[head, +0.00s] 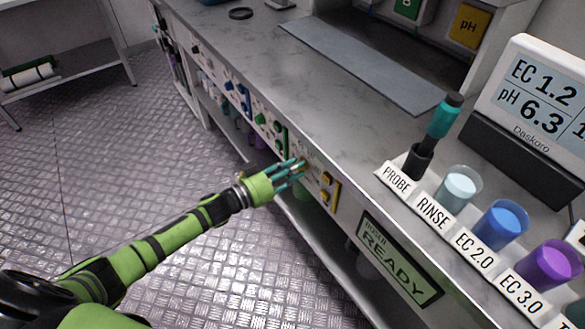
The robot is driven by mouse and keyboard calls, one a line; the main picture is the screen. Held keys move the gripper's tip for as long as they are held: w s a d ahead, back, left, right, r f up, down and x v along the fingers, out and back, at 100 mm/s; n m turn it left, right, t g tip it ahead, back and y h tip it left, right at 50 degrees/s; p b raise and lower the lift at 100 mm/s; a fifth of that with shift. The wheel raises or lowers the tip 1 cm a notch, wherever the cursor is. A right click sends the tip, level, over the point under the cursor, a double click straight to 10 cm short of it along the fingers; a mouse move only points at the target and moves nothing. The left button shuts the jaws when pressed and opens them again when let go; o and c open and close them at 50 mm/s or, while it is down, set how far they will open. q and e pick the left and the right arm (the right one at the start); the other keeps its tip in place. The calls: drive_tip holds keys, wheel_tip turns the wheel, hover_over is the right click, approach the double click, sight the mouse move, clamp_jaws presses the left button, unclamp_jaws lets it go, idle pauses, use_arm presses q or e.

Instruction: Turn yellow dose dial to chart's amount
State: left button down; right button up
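My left gripper (297,168) reaches in from the left to the bench's front panel. Its teal fingers look apart along their length, and their tips are at a small brownish-yellow part of the panel. I cannot tell whether they touch or hold it. To the right of the tips, two yellow knob-like parts, an upper one (326,178) and a lower one (325,197), sit on a yellow-edged panel section. Which of these is the yellow dose dial, and its setting, is too small to read. No dose chart is clearly visible. My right gripper is not in view.
A display (540,95) reads EC 1.2 and pH 6.3. A teal probe (443,117) stands in its holder beside cups of clear, blue (502,222) and purple (550,263) liquid. A green READY sign (398,262) is on the bench front. Blue and green controls line the panel leftward.

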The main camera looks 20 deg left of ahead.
use_arm(q)
drive_tip(key=shift+m, duration=0.3)
drive_tip(key=shift+m+b, duration=0.45)
drive_tip(key=shift+m, duration=3.75)
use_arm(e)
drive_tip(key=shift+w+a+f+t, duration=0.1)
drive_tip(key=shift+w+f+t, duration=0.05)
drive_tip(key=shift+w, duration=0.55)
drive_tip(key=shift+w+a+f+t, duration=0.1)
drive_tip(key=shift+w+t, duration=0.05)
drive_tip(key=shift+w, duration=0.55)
use_arm(q)
drive_tip(key=c, duration=0.9)
unclamp_jaws()
drive_tip(key=shift+c, duration=0.2)
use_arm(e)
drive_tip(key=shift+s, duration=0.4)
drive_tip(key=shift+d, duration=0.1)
